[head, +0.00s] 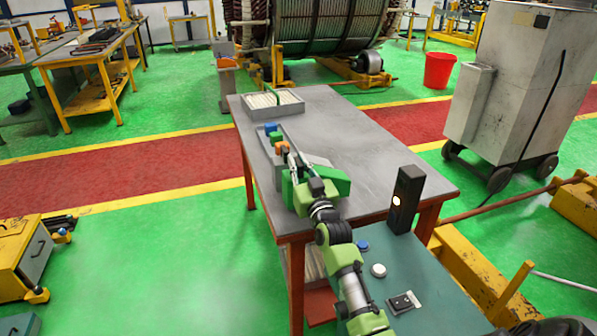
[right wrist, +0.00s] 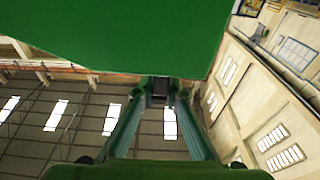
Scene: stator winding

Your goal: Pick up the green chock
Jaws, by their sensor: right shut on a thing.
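The green chock (head: 337,181) shows in the head view as a green wedge beside my right gripper, over the near left part of the grey table. In the right wrist view the chock (right wrist: 130,35) is a large dark green face filling the top of the picture. My right gripper (right wrist: 158,92) is shut on it, with both fingers reaching up to its lower edge. In the head view my right gripper (head: 294,158) partly hides the bin beneath, and its exact contact is too small to tell. My left gripper is not in view.
The grey table (head: 365,130) is clear on its middle and right. A tray of pale strips (head: 273,101) stands at its far left. A blue block (head: 271,128) and an orange block (head: 281,147) are nearer. A grey cabinet (head: 520,85) stands right of the table.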

